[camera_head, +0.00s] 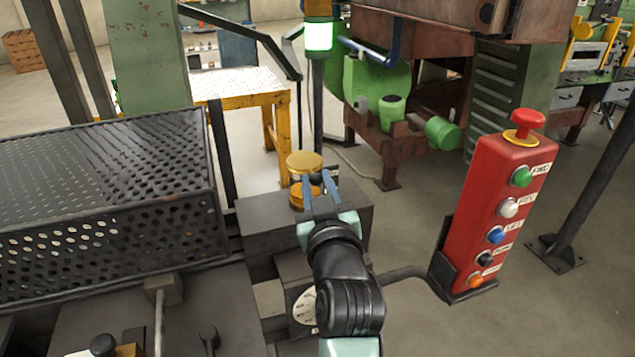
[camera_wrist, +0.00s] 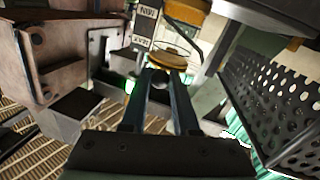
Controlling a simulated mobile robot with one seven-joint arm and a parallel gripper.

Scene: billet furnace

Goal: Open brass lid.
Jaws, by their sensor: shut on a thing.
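The brass lid (camera_head: 304,160) shows as a round gold disc on top of the brass piece in the head view. A second brass part (camera_head: 300,196) shows lower, beside my fingers. My gripper (camera_head: 316,180) is shut on a small dark round knob (camera_wrist: 160,76), between its two blue-grey fingertips. My fingers hide part of the brass in the head view, so I cannot tell how the knob joins the lid.
The brass parts stand on a dark grey block (camera_head: 262,222). A perforated black cage (camera_head: 110,205) is close on the left. A red button box (camera_head: 497,215) stands to the right. A yellow-framed table (camera_head: 240,90) is behind. Open floor lies between the block and the button box.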

